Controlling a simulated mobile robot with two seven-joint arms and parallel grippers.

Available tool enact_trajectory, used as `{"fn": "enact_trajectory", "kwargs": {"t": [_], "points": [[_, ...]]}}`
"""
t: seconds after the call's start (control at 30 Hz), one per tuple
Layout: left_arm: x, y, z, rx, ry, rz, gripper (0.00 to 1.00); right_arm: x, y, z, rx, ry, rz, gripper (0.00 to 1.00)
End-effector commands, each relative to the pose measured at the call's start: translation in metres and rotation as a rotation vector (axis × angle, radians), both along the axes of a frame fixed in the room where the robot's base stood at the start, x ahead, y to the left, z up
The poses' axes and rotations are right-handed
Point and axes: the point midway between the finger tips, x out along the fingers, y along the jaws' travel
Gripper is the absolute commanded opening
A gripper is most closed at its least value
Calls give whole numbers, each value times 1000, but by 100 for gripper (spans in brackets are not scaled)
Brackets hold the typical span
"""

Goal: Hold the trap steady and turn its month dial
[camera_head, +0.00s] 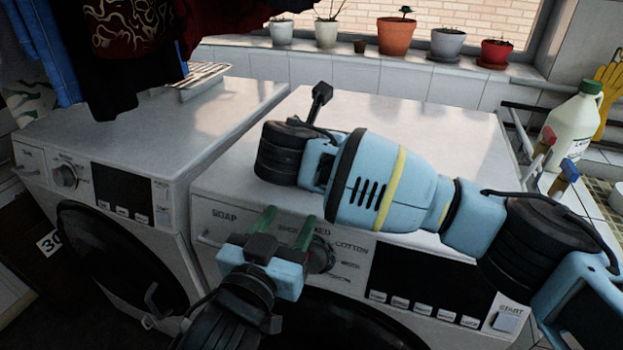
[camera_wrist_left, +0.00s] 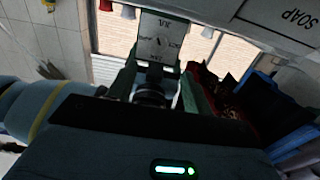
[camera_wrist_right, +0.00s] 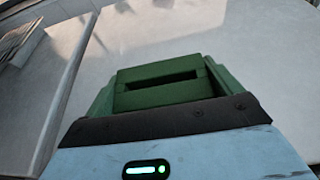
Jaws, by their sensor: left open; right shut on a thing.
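The trap, a green block with a dark slot (camera_wrist_right: 160,84), sits between the green fingers of my right gripper (camera_wrist_right: 162,96) in the right wrist view. That gripper is shut on it. In the left wrist view the trap shows a pale month dial face (camera_wrist_left: 160,38) with dark marks, too small to read surely. My left gripper (camera_head: 283,229) is open and empty, its green fingers upright in front of the right washer. In the left wrist view the dial face is beyond its fingers (camera_wrist_left: 158,82), apart from them. In the head view I cannot make out the trap; my right arm covers that area.
A wire rack (camera_head: 203,76) lies on the left washer. Flower pots (camera_head: 396,36) line the sill. A white bottle (camera_head: 572,128) stands at right.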

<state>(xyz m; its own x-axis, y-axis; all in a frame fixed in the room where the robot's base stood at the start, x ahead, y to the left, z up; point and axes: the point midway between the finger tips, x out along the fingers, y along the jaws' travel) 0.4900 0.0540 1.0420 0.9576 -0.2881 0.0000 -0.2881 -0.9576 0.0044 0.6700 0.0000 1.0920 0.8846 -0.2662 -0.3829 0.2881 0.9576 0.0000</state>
Motion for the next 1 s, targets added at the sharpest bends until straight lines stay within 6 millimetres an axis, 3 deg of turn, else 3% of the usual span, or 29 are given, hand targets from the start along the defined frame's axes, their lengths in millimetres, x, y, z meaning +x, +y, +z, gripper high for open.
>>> {"fn": "enact_trajectory", "kwargs": {"t": [0.27, 0.7, 1.0], "points": [[22, -7, 1, 3, -3, 0, 50, 0, 0, 1, 0, -1, 0, 65], [93, -28, 1, 5, -1, 1, 50, 0, 0, 1, 0, -1, 0, 65], [114, -34, 0, 4, -1, 1, 50, 0, 0, 1, 0, -1, 0, 65]]}}
